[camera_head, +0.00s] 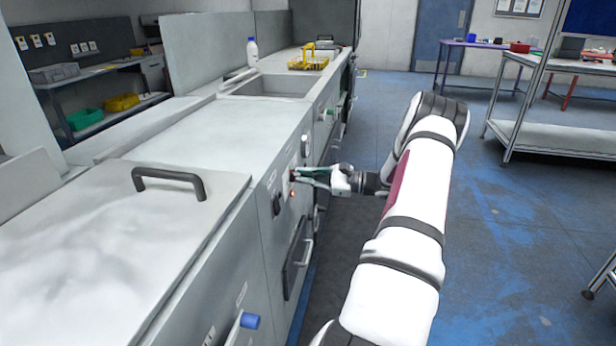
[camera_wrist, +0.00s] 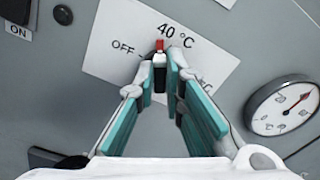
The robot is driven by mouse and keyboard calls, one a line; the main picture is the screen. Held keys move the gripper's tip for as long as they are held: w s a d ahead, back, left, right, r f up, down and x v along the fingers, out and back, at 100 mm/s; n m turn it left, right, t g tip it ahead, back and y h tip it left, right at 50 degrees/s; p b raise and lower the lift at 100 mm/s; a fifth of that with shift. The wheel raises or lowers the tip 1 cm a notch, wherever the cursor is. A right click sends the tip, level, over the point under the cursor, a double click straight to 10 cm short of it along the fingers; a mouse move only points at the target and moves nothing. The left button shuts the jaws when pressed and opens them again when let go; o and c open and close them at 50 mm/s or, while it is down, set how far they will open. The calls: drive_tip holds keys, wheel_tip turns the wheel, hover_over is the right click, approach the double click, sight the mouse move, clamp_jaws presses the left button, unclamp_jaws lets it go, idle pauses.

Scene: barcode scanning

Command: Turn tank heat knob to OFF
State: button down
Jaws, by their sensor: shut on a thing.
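The tank heat knob (camera_wrist: 160,58) is a narrow black knob with a red and white tip, on a white label plate (camera_wrist: 112,62) in the wrist view. Its tip points up toward "40 °C"; "OFF" is printed to the left of it. A marking on the right is partly covered by a finger. My gripper (camera_wrist: 166,76) has its teal-padded fingers closed on both sides of the knob. In the head view my gripper (camera_head: 303,175) reaches left to the front panel of the counter (camera_head: 265,205), and the knob is hidden there.
A round gauge (camera_wrist: 284,105) with a red needle is right of the knob. A small red light (camera_head: 292,193) and a dark switch (camera_head: 277,204) are close by on the panel. A lid handle (camera_head: 170,178) is on top.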

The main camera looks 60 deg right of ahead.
drive_tip(key=shift+w+a+n+b, duration=0.15)
drive_tip(key=shift+n+b, duration=1.35)
drive_tip(key=shift+n, duration=1.7)
drive_tip(key=shift+w+a+n+b, duration=0.1)
drive_tip(key=shift+n+b, duration=1.4)
drive_tip(key=shift+n, duration=1.7)
drive_tip(key=shift+r, duration=0.15)
drive_tip(key=c, duration=1.7)
unclamp_jaws()
drive_tip(key=shift+s, duration=0.1)
drive_tip(key=shift+s+d+f, duration=0.1)
drive_tip(key=shift+f, duration=0.1)
